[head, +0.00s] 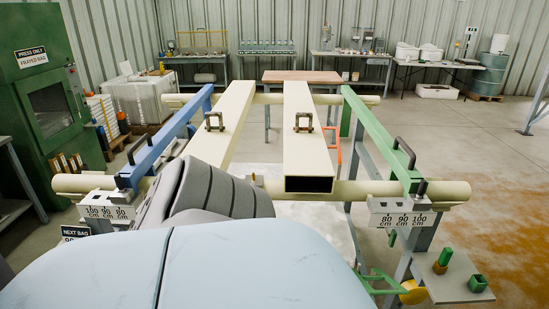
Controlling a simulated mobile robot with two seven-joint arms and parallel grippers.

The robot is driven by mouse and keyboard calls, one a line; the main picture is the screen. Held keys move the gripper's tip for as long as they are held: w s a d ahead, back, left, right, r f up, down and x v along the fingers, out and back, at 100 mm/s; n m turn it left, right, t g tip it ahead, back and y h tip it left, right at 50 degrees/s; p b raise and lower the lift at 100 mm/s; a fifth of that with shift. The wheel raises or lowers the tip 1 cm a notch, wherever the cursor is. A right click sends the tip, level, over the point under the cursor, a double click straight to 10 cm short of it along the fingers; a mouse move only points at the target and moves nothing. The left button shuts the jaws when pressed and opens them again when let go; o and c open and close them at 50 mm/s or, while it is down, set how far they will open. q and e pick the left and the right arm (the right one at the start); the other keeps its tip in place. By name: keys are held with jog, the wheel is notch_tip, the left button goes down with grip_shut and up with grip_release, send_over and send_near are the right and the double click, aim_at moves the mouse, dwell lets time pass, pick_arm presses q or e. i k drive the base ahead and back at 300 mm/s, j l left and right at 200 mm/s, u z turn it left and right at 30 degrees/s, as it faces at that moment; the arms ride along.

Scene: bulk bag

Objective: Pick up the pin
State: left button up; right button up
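No thing can be singled out for certain as the pin. A small black upright knob (422,187) stands at the front end of the green bar (382,138), above the right scale block. A similar black knob (122,183) stands at the front end of the blue bar (172,137), above the left scale block. Both could be pin heads; their lower parts are hidden. Neither of my grippers shows, so I cannot see whether they are open or hold anything.
Two beige beams (308,150) with metal shackles lie across the front tube (385,190). A grey shelf (450,275) at lower right bears small green and brown pieces. A green cabinet (45,90) stands left. Open floor (505,170) lies right. My body hides the bottom centre.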

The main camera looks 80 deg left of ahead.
aim_at(118, 177)
jog(key=u, duration=1)
jog(key=j+u, duration=0.1)
jog(key=u, duration=1.85)
jog(key=i+u, duration=0.1)
jog(key=u, duration=0.4)
